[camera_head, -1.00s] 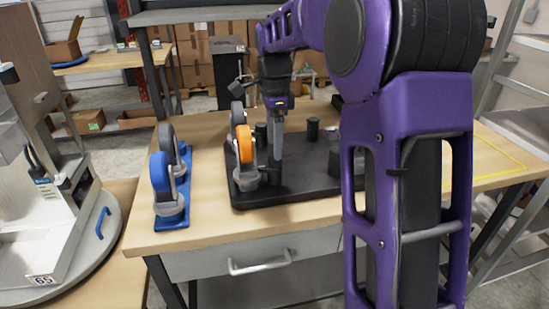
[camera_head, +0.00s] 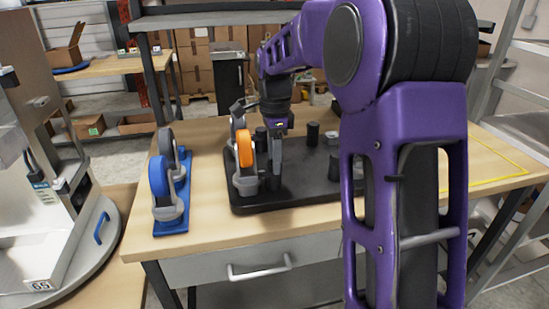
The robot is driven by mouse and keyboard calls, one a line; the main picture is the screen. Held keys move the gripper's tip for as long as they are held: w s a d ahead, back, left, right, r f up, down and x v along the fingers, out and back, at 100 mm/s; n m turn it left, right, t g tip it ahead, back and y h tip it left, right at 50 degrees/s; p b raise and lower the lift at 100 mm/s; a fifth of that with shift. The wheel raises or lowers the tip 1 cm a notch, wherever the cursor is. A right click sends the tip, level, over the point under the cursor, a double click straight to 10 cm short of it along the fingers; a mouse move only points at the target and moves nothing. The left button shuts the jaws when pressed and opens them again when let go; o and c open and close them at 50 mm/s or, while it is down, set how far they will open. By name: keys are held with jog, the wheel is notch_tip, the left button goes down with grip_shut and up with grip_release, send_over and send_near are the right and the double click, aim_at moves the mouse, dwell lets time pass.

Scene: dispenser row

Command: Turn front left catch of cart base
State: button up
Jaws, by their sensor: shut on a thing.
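The cart base (camera_head: 310,189) is a dark flat plate with several short black posts, lying on the wooden table. An orange-wheeled caster (camera_head: 244,155) stands at its front left corner, with a grey-wheeled caster (camera_head: 237,124) behind it. My gripper (camera_head: 274,174) points down just right of the orange-wheeled caster, its fingers low over the plate. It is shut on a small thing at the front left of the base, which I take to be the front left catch. The fingertips and most of that catch are hidden or too small to make out.
A blue rail (camera_head: 174,227) with a blue wheel (camera_head: 159,175) and a grey wheel (camera_head: 167,142) stands left of the base. My purple arm covers the right side of the base. Bare tabletop (camera_head: 215,158) shows between rail and base. A drawer handle (camera_head: 259,271) juts out below.

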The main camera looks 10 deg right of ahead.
jog(key=shift+r+n, duration=0.1)
jog(key=shift+n, duration=0.2)
grip_shut()
jog(key=n+p, duration=0.2)
jog(key=shift+r+n, duration=0.1)
jog(key=shift+n, duration=0.2)
jog(key=n+p, duration=0.3)
jog(key=n, duration=0.2)
jog(key=n+p, duration=0.2)
jog(key=n, duration=0.3)
jog(key=n+p, duration=0.1)
jog(key=n, duration=0.3)
jog(key=shift+n, duration=0.3)
jog(key=shift+p, duration=0.3)
jog(key=o, duration=1.1)
grip_release()
